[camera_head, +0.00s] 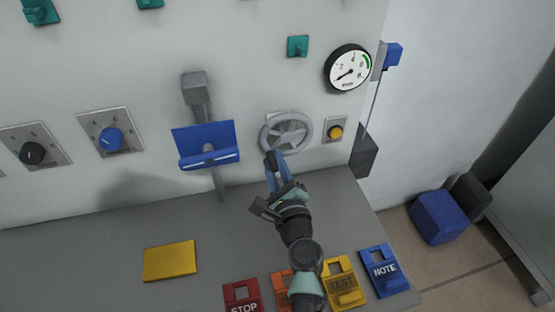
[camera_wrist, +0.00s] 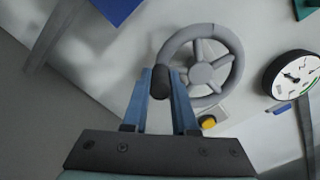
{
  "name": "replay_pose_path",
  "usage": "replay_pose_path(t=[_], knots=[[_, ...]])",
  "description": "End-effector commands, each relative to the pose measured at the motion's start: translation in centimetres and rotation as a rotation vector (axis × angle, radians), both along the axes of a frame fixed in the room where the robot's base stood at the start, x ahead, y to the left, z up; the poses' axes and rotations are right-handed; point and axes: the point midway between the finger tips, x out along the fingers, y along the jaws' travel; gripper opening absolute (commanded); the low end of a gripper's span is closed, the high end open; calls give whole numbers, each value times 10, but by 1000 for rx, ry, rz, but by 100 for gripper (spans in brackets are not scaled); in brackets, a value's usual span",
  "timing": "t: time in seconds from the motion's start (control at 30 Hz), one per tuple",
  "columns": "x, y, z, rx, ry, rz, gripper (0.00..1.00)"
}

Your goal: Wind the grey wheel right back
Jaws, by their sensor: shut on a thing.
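The grey wheel (camera_head: 287,132) is a spoked handwheel on the upright white panel, between the blue bracket and the yellow button. It also shows in the wrist view (camera_wrist: 236,68), with a dark knob (camera_wrist: 161,82) at its lower left rim. My gripper (camera_head: 271,160) reaches up to the wheel's lower left side. In the wrist view my gripper (camera_wrist: 160,85) has its two blue fingers closed on the dark knob, one on each side.
A dial gauge (camera_head: 348,69) is above right of the wheel. A yellow button (camera_head: 335,132) sits close to its right. A blue bracket (camera_head: 207,146) with a grey lever (camera_head: 194,83) stands to its left. Several labelled tags, one a blue NOTE tag (camera_head: 384,271), lie on the grey counter (camera_head: 110,240).

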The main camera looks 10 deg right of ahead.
Motion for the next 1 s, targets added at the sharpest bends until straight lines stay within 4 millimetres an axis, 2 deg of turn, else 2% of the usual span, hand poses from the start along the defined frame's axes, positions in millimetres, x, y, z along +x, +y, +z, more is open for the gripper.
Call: replay_pose_path(t=[0.67, 0.7, 0.8, 0.83, 1.0], knots=[[-1, 3, 0, 57, 4, 1, 0], [-1, 3, 0, 57, 4, 1, 33], [0, 2, 1, 57, 4, 1, 51], [0, 2, 1, 56, 4, 1, 56], [0, 2, 2, 56, 3, 1, 56]])
